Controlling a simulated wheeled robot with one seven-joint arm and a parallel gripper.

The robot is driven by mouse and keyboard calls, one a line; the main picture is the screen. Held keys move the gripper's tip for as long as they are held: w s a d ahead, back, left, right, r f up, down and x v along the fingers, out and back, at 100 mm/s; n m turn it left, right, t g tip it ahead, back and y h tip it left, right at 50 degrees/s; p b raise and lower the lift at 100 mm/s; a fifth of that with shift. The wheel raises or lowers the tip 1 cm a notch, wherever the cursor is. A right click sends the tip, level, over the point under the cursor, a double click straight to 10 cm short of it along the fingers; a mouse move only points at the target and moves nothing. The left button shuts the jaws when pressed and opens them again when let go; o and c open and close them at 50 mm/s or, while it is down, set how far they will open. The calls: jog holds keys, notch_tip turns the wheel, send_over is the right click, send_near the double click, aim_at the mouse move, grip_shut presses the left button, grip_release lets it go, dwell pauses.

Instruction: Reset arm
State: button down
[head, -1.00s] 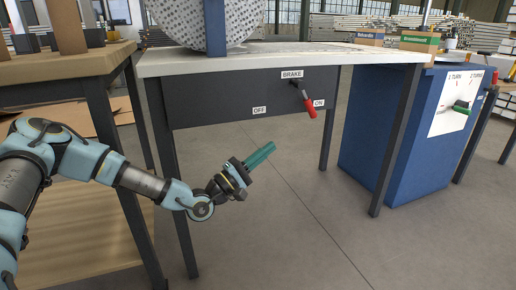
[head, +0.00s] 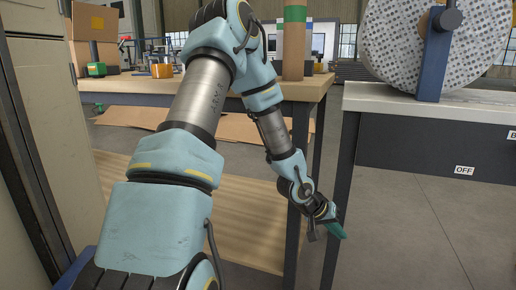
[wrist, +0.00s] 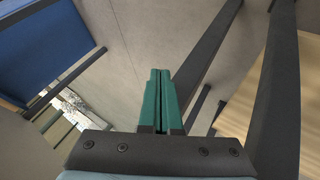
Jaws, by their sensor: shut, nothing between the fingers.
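My gripper (head: 339,230) is at the end of my light-blue arm, low in the head view, in front of the gap between two tables. Its green fingers are together, with nothing between them. In the wrist view my gripper (wrist: 160,75) points away from the camera with both fingers side by side over the grey floor. The arm stretches from the lower left of the head view up and then down to the gripper.
A wooden table (head: 130,86) with a lower shelf stands behind my arm. A white-topped table (head: 400,100) with a dark panel and a large dotted drum (head: 475,50) is at right. A pale cabinet (head: 48,100) is close at left. Grey floor (head: 420,235) lies open below right.

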jog(key=a+r+n+y, duration=0.1)
jog(key=a+r+y, duration=0.3)
jog(key=a, duration=0.8)
jog(key=a+r+n+y, duration=0.1)
jog(key=a+r+y, duration=0.25)
jog(key=a, duration=0.95)
jog(key=s+a+r+n, duration=0.2)
jog(key=s+a+r, duration=0.3)
jog(key=s+a, duration=0.15)
notch_tip(320, 180, up, 36)
jog(key=p, duration=3.5)
jog(key=shift+s+d+p, duration=0.2)
jog(key=shift+d+p, duration=0.1)
jog(key=shift+p, duration=0.1)
jog(key=shift+f, duration=0.15)
